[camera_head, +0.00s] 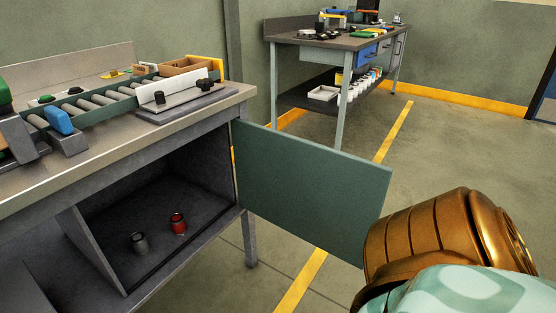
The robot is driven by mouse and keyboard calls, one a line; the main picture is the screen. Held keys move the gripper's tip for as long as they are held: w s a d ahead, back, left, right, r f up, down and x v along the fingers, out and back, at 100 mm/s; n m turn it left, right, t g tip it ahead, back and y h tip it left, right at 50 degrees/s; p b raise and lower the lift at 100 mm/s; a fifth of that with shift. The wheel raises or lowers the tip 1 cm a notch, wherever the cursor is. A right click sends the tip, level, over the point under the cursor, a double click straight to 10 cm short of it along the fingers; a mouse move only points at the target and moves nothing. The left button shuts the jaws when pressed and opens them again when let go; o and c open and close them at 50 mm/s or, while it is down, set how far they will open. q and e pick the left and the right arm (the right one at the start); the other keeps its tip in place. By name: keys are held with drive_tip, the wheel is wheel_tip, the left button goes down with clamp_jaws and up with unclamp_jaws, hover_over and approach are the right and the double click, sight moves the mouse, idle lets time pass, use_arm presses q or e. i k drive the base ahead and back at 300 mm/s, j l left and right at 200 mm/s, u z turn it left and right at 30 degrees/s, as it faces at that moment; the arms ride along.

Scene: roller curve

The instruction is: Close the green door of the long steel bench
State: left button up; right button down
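The green door (305,187) of the long steel bench (205,112) stands wide open, hinged at the right side of the cabinet opening and swung out to the right. The open cabinet (170,212) shows a red can and a small grey can on its floor. A bronze and pale green part of my arm fills the lower right and overlaps the door's lower right corner in the picture. I cannot tell whether it touches the door. Neither gripper is in view.
The bench top carries a roller conveyor (100,99), a blue block (58,120) and a wooden box (185,66). A second workbench (340,40) with tools stands at the back. The floor right of the door is clear, with yellow lines.

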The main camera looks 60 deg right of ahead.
sight(329, 199)
drive_tip(key=l, duration=0.65)
drive_tip(key=k+l+u, duration=0.1)
drive_tip(key=l, duration=0.5)
drive_tip(key=k+l, duration=0.1)
drive_tip(key=l, duration=1.15)
drive_tip(key=k+l+u, duration=0.1)
drive_tip(key=l, duration=0.55)
drive_tip(key=k+l, duration=0.15)
drive_tip(key=l, duration=0.45)
